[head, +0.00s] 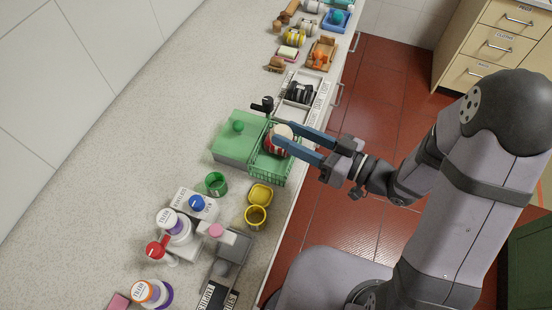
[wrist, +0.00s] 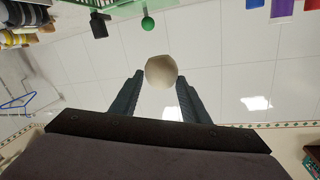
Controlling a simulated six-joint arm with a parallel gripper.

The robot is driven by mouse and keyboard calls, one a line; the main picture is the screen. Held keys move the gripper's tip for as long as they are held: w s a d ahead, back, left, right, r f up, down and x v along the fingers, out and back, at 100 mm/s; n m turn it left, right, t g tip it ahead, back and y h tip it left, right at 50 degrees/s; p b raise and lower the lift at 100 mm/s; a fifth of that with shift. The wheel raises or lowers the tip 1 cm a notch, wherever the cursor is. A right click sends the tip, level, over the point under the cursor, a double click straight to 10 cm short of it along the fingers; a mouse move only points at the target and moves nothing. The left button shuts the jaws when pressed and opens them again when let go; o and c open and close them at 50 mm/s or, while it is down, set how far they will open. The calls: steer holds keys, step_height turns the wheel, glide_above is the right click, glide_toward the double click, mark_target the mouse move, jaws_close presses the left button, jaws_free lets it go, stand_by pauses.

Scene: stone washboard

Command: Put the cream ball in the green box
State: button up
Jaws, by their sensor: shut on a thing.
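The cream ball (head: 284,130) is between the fingertips of my gripper (head: 280,134), which is shut on it. In the wrist view the ball (wrist: 161,71) sits between the two finger ends (wrist: 160,79). In the head view the ball appears over the green box (head: 266,178), which has mesh walls. A red-and-white striped thing (head: 273,149) shows inside the box, partly hidden by the ball and a finger. How high the ball is above the box is hard to tell.
A flat green lid-like piece (head: 232,150) with a round knob (head: 238,126) lies left of the box. A black-handled thing (head: 263,104) stands behind. Yellow containers (head: 261,195), a green cup (head: 216,184) and bottles (head: 178,226) stand in front. The counter's left side is clear.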

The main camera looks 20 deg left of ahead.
steer(key=shift+w+r+n+g, duration=0.2)
steer(key=shift+w+n+g, duration=0.15)
steer(key=shift+n+g, duration=0.25)
steer(key=shift+f, duration=0.1)
step_height(320, 180, down, 6)
steer(key=shift+p, duration=0.3)
step_height(320, 180, down, 4)
steer(key=shift+r+p, duration=0.1)
steer(key=shift+p, duration=0.2)
stand_by(0.4)
